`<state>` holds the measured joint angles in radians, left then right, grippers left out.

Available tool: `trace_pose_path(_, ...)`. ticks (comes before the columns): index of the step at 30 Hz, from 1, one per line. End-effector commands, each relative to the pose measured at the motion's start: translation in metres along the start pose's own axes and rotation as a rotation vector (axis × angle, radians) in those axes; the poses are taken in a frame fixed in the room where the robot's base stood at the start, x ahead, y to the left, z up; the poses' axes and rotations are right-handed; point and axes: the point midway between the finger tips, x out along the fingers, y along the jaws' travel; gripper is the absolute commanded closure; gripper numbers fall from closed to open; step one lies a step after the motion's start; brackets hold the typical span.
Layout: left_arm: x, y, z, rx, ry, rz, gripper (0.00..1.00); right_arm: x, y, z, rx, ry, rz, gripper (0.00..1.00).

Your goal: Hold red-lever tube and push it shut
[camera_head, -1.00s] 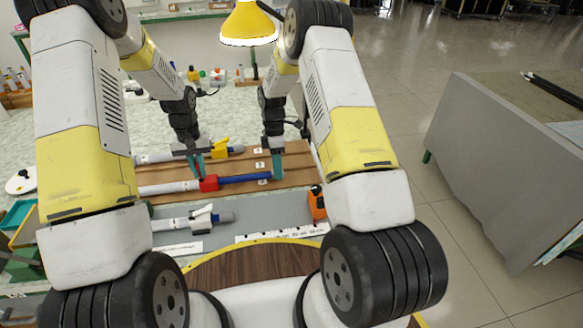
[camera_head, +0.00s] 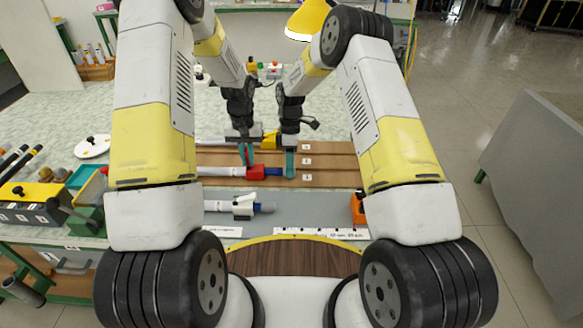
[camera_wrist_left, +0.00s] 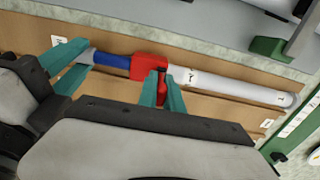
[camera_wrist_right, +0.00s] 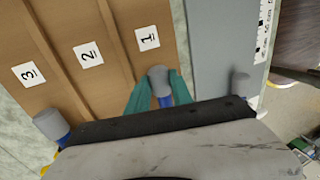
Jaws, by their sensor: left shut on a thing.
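The red-lever tube lies in the board's front lane, with a white body (camera_head: 222,172), a red collar (camera_head: 256,173) and a short blue rod (camera_head: 276,173). In the left wrist view its white body (camera_wrist_left: 230,87) and blue rod (camera_wrist_left: 112,62) show in line. My left gripper (camera_head: 247,155) is shut at the red collar; the left wrist view shows its fingers (camera_wrist_left: 162,90) around the red lever. My right gripper (camera_head: 290,165) is at the rod's free end. In the right wrist view its fingers (camera_wrist_right: 159,92) flank the grey end cap (camera_wrist_right: 158,75); their grip is unclear.
The brown board (camera_head: 335,165) has lanes labelled 1 to 3. A yellow-lever tube (camera_head: 270,139) lies in its back lane. A white-lever tube (camera_head: 243,205) lies on the grey mat (camera_head: 320,208). An orange block (camera_head: 357,208) stands at the right edge.

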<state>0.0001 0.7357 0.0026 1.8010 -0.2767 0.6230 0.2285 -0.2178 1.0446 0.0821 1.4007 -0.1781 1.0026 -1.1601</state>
Motion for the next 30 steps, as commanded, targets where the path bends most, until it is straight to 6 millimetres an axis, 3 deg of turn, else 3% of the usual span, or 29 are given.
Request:
trace_pose_path(11,0.000,0.000,0.000,0.000,0.000,0.000,1.00,-0.001,0.000,0.000,0.000,0.000,0.001,0.64)
trace_pose_path(14,0.000,0.000,0.000,0.000,0.000,0.000,1.00,-0.008,0.001,0.000,0.000,0.000,0.001,0.64)
trace_pose_path(18,0.000,0.000,0.000,0.000,0.000,0.000,1.00,-0.031,0.001,0.000,0.000,0.002,0.005,0.64)
trace_pose_path(30,0.000,0.000,0.000,0.000,0.000,0.000,1.00,-0.046,0.065,-0.001,0.000,0.001,0.002,0.64)
